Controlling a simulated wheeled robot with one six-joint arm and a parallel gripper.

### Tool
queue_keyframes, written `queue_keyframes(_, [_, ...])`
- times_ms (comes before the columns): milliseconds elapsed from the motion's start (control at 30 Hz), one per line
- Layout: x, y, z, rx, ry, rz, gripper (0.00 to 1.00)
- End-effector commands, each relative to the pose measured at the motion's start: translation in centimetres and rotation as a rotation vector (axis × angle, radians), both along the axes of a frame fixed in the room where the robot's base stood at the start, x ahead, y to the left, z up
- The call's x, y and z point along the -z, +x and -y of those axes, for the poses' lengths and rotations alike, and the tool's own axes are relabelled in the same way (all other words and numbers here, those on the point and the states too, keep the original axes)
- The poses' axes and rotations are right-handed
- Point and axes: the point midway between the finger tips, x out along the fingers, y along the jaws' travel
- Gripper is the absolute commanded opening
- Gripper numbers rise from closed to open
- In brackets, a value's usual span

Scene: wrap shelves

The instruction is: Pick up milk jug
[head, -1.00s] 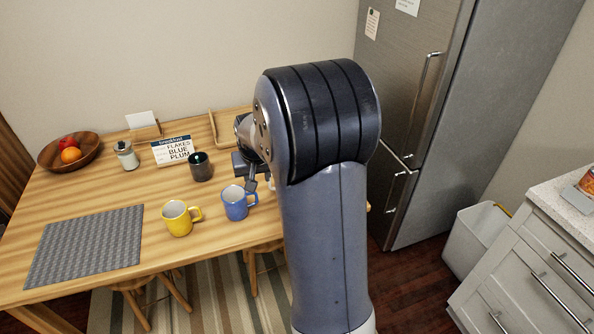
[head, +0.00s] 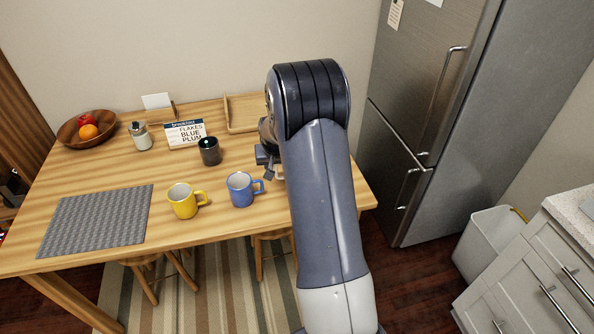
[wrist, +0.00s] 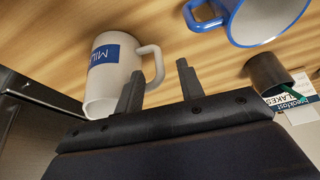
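The white milk jug (wrist: 117,75) with a blue label reading MILK shows in the wrist view, left of centre, on the wooden table. Its handle (wrist: 157,62) points toward my gripper (wrist: 159,74). The gripper is open, with its two fingers apart and empty. The left finger overlaps the jug's edge in the picture, and the handle shows just past it, partly in line with the gap. I cannot tell whether they touch. In the head view my gripper (head: 266,162) is near the table's right part, and my arm hides most or all of the jug.
A blue mug (head: 240,189) stands close to the gripper, with a yellow mug (head: 183,201) left of it. A dark cup (head: 209,151), a breakfast box (head: 185,134) and a wooden tray (head: 236,126) stand behind. The grey mat (head: 97,221) is left; the fridge (head: 420,110) is right.

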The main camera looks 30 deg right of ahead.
Motion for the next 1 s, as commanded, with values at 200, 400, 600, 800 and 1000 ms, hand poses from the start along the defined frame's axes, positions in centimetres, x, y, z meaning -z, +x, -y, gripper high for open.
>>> queue_keyframes(200, [2.6, 0.9, 0.5, 0.000, 0.001, -0.002, 0.37])
queue_keyframes(400, [3.5, 1.2, 0.7, 0.000, 0.000, 0.000, 0.37])
queue_keyframes(600, [3.5, 1.3, 0.7, 0.000, 0.000, 0.000, 0.36])
queue_keyframes(800, [3.5, 1.2, 0.7, 0.000, 0.000, 0.000, 0.19])
queue_keyframes(1000, [3.5, 1.2, 0.7, 0.000, 0.000, 0.000, 0.03])
